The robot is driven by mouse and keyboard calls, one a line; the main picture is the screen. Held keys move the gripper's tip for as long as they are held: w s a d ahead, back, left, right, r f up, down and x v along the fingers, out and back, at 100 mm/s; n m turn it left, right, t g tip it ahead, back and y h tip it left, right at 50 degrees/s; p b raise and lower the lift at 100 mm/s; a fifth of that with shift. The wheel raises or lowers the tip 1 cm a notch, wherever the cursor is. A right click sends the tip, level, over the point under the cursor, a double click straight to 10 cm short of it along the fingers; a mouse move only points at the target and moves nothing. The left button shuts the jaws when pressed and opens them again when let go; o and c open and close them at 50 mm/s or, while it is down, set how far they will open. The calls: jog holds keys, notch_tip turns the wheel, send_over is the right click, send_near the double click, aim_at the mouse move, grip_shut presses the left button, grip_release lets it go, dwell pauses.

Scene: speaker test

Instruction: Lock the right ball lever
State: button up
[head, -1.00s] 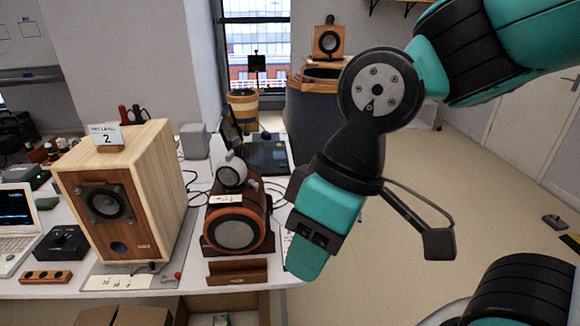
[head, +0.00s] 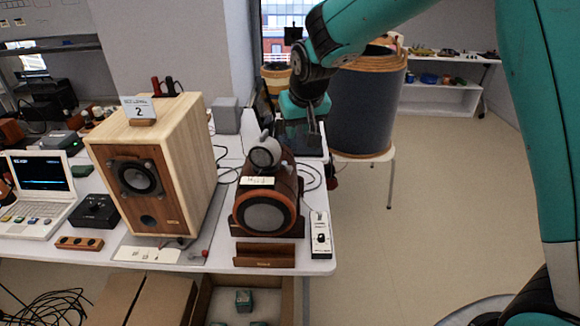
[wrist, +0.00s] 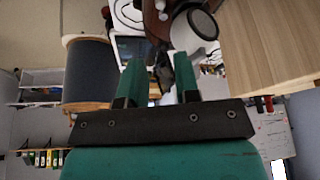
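A grey ball unit (head: 265,153) sits on top of a dark wooden drum-shaped speaker (head: 264,215) near the table's right end. A small light knob shows on top of the ball, and another light part (head: 285,150) sticks up beside it at its right; I cannot tell which is the lever or its setting. My gripper (head: 313,126) is behind and right of the ball, pointing down, apart from it. In the wrist view, my gripper (wrist: 160,72) has its two green fingers spread, with a dark blurred shape beyond the gap. The grey round face (wrist: 194,26) shows close by at upper right.
A wooden box speaker (head: 150,180) with a card on top stands left of the drum. A white switch box (head: 320,235) and a small wooden stand (head: 264,255) lie at the front. A large dark drum (head: 366,110) stands behind right. Floor at right is clear.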

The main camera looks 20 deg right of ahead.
aim_at(290, 167)
jog(key=p+x, duration=0.4)
jog(key=x, duration=1.2)
jog(key=shift+f, duration=0.3)
grip_shut()
